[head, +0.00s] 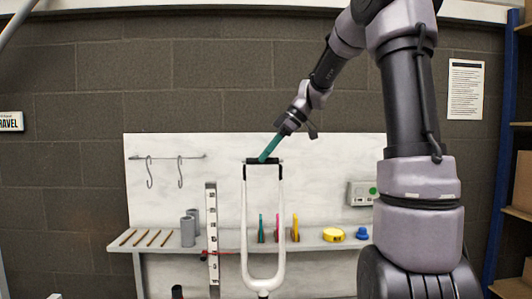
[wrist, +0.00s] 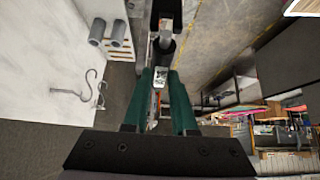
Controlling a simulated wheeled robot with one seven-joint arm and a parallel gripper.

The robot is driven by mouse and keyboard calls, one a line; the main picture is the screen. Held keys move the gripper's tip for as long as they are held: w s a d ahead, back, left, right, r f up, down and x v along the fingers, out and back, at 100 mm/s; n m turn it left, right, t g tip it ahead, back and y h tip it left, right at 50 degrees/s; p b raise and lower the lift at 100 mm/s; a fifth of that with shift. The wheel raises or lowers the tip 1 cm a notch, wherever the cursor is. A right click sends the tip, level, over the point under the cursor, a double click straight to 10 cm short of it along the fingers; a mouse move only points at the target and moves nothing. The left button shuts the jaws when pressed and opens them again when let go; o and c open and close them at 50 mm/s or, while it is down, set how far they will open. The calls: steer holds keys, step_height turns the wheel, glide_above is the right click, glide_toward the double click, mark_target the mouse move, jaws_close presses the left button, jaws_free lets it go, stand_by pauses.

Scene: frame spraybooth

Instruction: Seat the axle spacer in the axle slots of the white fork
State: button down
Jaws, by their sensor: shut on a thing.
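The white fork (head: 245,235) stands upright in the head view, its two legs pointing up and ending in dark tips. The axle spacer (head: 256,161), a short dark bar with thin pale ends, lies level across the top of the legs. My gripper (head: 266,155) comes down slantwise from the upper right, its teal fingers shut on the spacer. In the wrist view the fingers (wrist: 163,85) close around the dark spacer (wrist: 162,52), and a black fork tip (wrist: 165,10) shows beyond it. I cannot tell whether the spacer's ends are inside the slots.
A pale back panel (head: 170,150) with hooks stands behind the fork. The shelf (head: 120,245) holds grey cylinders (head: 188,230), coloured tools (head: 277,228), a yellow tape roll (head: 333,235) and a blue item (head: 361,233). An upright ruler (head: 212,235) stands left of the fork.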

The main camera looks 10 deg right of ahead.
steer(key=shift+f, duration=1.2)
steer(key=c, duration=0.6)
jaws_free()
steer(key=shift+c, duration=0.2)
steer(key=v, duration=1.1)
steer(key=shift+s, duration=0.1)
steer(key=s+a+f+m+t+h, duration=0.1)
steer(key=s+f+m+t+h, duration=0.1)
steer(key=s+m, duration=0.8)
steer(key=s+a+f+m+t+h, duration=0.1)
steer(key=s+f+m+t+h, duration=0.2)
steer(key=s+m, duration=0.7)
steer(key=shift+s+f+t+h, duration=0.3)
steer(key=shift+s+f+t, duration=0.1)
steer(key=shift+s+f, duration=0.35)
